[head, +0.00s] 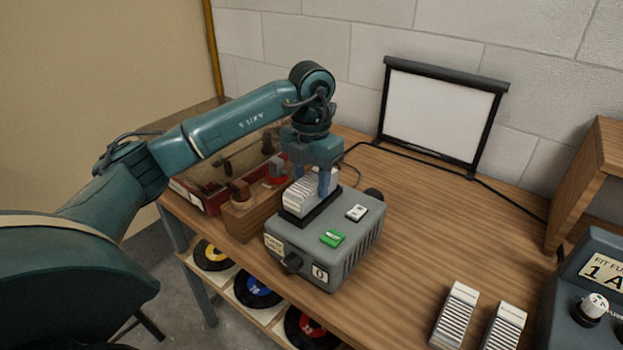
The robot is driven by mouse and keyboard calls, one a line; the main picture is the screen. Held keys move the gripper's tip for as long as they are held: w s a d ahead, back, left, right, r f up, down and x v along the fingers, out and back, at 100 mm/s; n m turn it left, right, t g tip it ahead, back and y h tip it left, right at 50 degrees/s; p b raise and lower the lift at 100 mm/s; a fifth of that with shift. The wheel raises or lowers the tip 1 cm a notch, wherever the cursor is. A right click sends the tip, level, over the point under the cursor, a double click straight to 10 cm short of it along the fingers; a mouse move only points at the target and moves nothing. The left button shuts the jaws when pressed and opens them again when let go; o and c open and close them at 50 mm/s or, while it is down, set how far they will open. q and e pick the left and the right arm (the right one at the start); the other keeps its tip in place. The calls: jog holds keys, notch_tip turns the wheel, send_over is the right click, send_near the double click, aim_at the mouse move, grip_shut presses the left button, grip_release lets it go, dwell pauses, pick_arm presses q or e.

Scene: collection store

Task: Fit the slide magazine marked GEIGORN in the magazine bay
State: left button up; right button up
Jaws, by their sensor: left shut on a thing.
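A white ribbed slide magazine (300,192) is at the dark bay (308,217) on top of a grey projector box (335,255). My left gripper (311,182) points down over it and is shut on it. The gripper hides part of the magazine, and I cannot read any marking on it. I cannot tell whether it is fully seated. Two similar ribbed magazines, a left one (455,314) and a right one (504,328), stand at the table's front; their markings are too small to read. My right gripper is not in view.
The projector has a green switch (332,238) and a white switch (356,213). A wooden block (243,221) and a red box (190,194) stand left. A small screen (440,115) stands behind. A grey-blue console (570,300) is at right. The middle tabletop is clear.

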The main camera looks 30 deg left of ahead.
pick_arm(q)
jog(key=shift+f+b, duration=0.4)
jog(key=shift+f, duration=0.25)
jog(key=o, duration=0.8)
